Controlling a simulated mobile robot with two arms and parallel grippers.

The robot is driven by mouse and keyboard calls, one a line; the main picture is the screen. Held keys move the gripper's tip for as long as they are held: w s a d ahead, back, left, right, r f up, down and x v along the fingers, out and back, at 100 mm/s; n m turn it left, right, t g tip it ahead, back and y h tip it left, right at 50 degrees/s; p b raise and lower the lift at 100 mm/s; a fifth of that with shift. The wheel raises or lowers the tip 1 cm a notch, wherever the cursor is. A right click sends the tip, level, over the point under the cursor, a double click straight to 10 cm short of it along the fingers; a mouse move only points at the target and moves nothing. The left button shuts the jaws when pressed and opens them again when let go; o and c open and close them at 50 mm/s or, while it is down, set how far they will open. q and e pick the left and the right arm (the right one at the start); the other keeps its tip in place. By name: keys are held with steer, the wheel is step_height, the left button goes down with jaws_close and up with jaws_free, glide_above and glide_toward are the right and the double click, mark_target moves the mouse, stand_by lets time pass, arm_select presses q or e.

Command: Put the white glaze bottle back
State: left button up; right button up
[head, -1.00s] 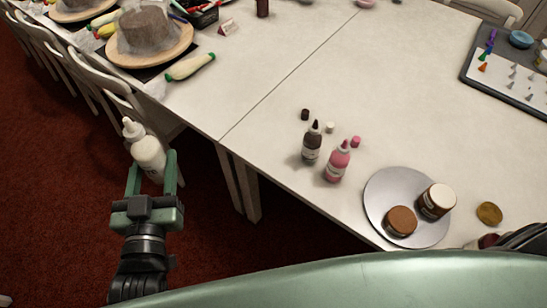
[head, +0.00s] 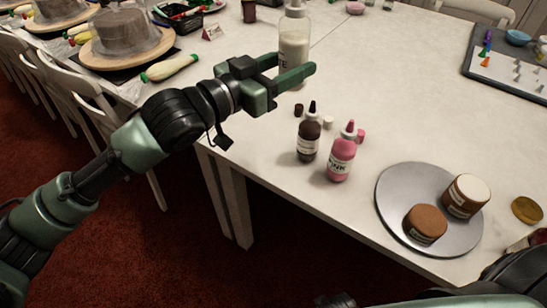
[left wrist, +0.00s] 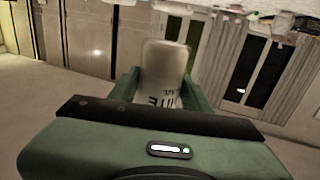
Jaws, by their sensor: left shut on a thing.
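The white glaze bottle (head: 294,40) is upright in my left gripper (head: 291,70) in the head view, above the table near the brown and pink bottles. The gripper is shut on it. In the left wrist view the white bottle (left wrist: 163,72) sits between the fingers, with part of its label showing. A dark brown bottle (head: 308,138) and a pink bottle (head: 341,158) stand on the table (head: 400,110), nearer the front edge. My right gripper cannot be made out; only dark parts of mine show at the lower right.
Small loose caps (head: 328,122) lie by the bottles. Chairs line the left edge. The table's middle right is clear.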

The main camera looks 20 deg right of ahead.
arm_select(q)
steer(key=w+a+f+b, duration=0.1)
steer(key=w+f+b, duration=0.25)
steer(key=w, duration=0.35)
steer(key=shift+n+t, duration=0.3)
steer(key=shift+t, duration=0.1)
step_height(320, 180, down, 14)
steer(key=shift+s+a+f+b, duration=0.1)
steer(key=shift+a+b, duration=0.05)
steer(key=shift+b, duration=1.05)
steer(key=shift+f+b, duration=0.35)
steer(key=shift+f, duration=1.7)
arm_select(e)
steer(key=w+r+t, duration=0.1)
steer(key=w+r, duration=0.4)
steer(key=r, duration=0.6)
steer(key=shift+w+a, duration=0.35)
arm_select(q)
steer(key=shift+f, duration=0.1)
steer(key=shift+f, duration=0.15)
steer(key=o, duration=0.7)
steer(key=shift+o, duration=0.7)
arm_select(e)
steer(key=shift+r, duration=0.2)
